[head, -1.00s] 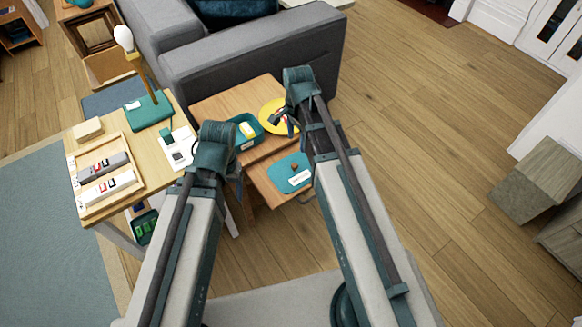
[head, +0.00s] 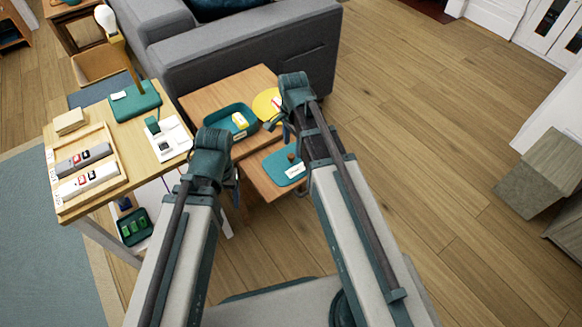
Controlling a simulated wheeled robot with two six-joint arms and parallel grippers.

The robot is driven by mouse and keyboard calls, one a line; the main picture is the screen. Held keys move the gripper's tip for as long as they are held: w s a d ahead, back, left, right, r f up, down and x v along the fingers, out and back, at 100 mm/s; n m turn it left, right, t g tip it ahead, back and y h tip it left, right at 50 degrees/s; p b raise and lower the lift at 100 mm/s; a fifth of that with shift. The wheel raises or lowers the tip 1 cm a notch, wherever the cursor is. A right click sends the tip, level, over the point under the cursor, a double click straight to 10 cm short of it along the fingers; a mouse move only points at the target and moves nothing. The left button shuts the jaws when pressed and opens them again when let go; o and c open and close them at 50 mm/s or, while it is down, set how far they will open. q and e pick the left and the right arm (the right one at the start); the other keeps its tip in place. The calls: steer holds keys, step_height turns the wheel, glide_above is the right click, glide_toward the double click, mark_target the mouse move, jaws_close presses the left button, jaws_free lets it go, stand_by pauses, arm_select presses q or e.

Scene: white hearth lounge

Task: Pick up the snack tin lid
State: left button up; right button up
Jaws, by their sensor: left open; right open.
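The snack tin lid seems to be the flat teal lid (head: 276,172) with a small brown knob and a white label. It lies on the lower wooden shelf beside my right arm, whose links cover its right edge. A teal open tin (head: 222,117) with a yellow item inside stands on the small wooden table above it. My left gripper (head: 234,184) is open, left of the lid and apart from it in the picture. My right gripper (head: 277,128) is open, above the lid in the picture, near the tin and a yellow plate. Both grippers look empty.
The small wooden table (head: 212,93) carries the tin and the yellow plate (head: 267,104). A wooden desk (head: 95,121) at left holds a lamp, a teal box and a tray of cases. A grey sofa (head: 250,62) stands behind. Open wooden floor lies to the right.

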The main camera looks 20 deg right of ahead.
mark_target(291, 156)
steer(key=f+b, duration=0.5)
steer(key=shift+w+a+f, duration=0.15)
steer(key=shift+w+a, duration=0.05)
steer(key=shift+w, duration=0.15)
jaws_close()
stand_by(1.3)
